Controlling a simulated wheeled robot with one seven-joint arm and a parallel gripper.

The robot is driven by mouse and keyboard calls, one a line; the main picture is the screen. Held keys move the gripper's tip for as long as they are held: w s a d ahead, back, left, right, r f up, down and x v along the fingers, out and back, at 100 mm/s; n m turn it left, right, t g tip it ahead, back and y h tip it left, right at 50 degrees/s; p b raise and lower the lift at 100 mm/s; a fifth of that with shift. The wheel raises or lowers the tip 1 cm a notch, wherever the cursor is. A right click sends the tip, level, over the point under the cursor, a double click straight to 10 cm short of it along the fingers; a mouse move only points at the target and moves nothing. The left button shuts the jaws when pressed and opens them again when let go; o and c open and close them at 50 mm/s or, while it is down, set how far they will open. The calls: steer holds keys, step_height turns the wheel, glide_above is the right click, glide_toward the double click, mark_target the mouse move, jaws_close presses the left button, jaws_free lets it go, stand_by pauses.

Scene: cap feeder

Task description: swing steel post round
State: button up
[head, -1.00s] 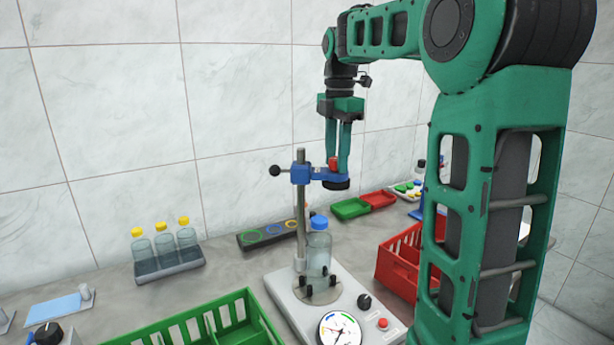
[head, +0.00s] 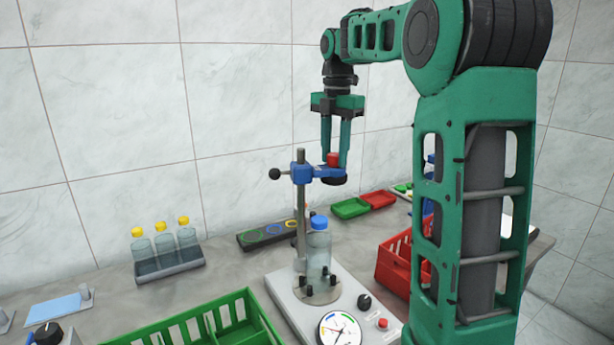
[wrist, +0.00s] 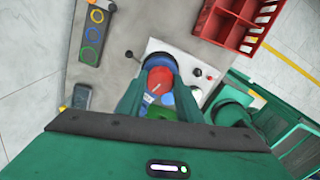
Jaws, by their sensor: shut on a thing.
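The steel post (head: 300,225) stands upright at the back of a pale tester base (head: 285,285). A blue swing arm (head: 308,173) is clamped near its top, with a black ball handle (head: 274,174) on the left and a dark round head (head: 333,181) on the right. A red knob (head: 333,159) sits above that head, and also shows in the wrist view (wrist: 160,78). My gripper (head: 335,160) points down, shut on the red knob. A clear bottle (head: 319,250) with a blue cap (head: 319,222) stands upright below, between black pegs; the head is above and slightly right of the cap.
A green crate (head: 190,320) is at front left, a red crate (head: 398,262) at right. A rack (head: 170,268) of yellow-capped bottles stands left. A dark strip with coloured rings (head: 262,237) and small green (head: 350,208) and red (head: 378,199) trays lie behind.

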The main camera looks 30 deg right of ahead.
steer(key=shift+w+n, duration=0.3)
steer(key=shift+n, duration=0.1)
steer(key=shift+w+n, duration=0.95)
steer(key=shift+n, duration=0.35)
steer(key=o, duration=1.1)
steer(key=shift+w, duration=0.1)
steer(key=shift+c, duration=0.2)
steer(key=shift+d+r, duration=0.1)
steer(key=shift+r, duration=2.85)
